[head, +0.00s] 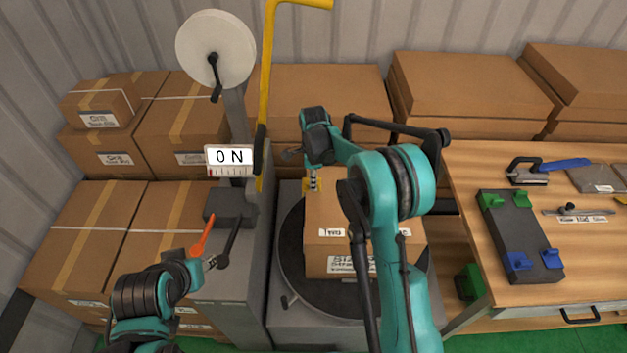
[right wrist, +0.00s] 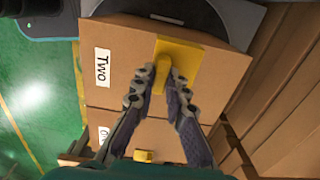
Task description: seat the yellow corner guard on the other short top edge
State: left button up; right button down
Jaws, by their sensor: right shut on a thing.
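The brown carton (head: 324,264) sits on the dark round turntable (head: 293,248). My right gripper (head: 313,171) is at the carton's far left in the head view, with a little yellow showing below it. In the right wrist view the right gripper (right wrist: 163,76) is shut on the yellow corner guard (right wrist: 182,57). The guard lies at the carton, but I cannot tell whether it is fully seated. Another small yellow piece (right wrist: 143,156) shows lower down. My left gripper (head: 212,263) is low at the left, near an orange lever; its jaws are unclear.
Stacked boxes (head: 100,225) fill the left and back. A wooden bench (head: 480,170) with tools stands right. My right arm hides part of the carton.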

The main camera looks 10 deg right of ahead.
jog(key=shift+f, duration=0.1)
jog(key=shift+f+b, duration=3.25)
jog(key=shift+f, duration=0.9)
jog(key=shift+f, duration=0.1)
jog(key=c, duration=1.5)
grip_release()
jog(key=shift+o, duration=0.2)
notch_tip(320, 180, up, 12)
